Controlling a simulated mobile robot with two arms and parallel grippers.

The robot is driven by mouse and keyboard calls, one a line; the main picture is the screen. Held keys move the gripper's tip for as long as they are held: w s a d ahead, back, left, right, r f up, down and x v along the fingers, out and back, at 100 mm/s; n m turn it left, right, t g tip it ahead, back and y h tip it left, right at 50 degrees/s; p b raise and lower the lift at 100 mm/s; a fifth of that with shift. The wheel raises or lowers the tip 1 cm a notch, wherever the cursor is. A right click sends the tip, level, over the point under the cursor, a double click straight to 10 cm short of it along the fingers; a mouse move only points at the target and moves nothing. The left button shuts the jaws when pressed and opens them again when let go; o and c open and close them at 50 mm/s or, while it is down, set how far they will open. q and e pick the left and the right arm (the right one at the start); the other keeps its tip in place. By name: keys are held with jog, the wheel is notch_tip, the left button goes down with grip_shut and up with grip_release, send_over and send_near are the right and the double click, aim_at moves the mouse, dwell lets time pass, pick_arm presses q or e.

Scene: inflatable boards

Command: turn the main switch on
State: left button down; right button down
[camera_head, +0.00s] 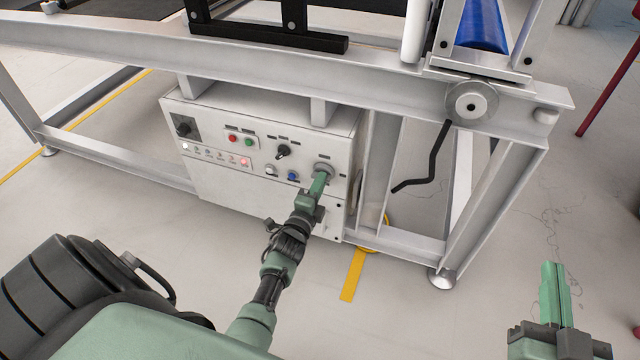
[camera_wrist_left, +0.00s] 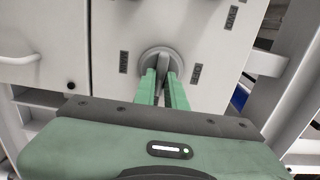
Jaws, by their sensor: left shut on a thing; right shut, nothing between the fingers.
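The white control panel (camera_head: 255,175) is under the frame. At its right end is a grey round rotary switch (camera_head: 323,167). My left gripper (camera_head: 317,184) reaches it and is shut on its raised handle. A black rotary knob (camera_head: 184,128) on a dark plate is at the panel's upper left. My right gripper (camera_head: 555,290) is shut and empty, over the floor at the right.
The panel also has red (camera_head: 232,138) and green (camera_head: 248,142) buttons, a black selector (camera_head: 282,151), a blue button (camera_head: 292,176) and a row of small lamps. A white beam (camera_head: 390,90) runs above. A black crank (camera_head: 432,165) hangs to the right.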

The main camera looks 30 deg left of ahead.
pick_arm(q)
jog(key=shift+f, duration=0.1)
pick_arm(e)
jog(key=shift+r, duration=0.15)
pick_arm(q)
jog(key=c, duration=1.5)
grip_release()
jog(key=shift+o, duration=0.2)
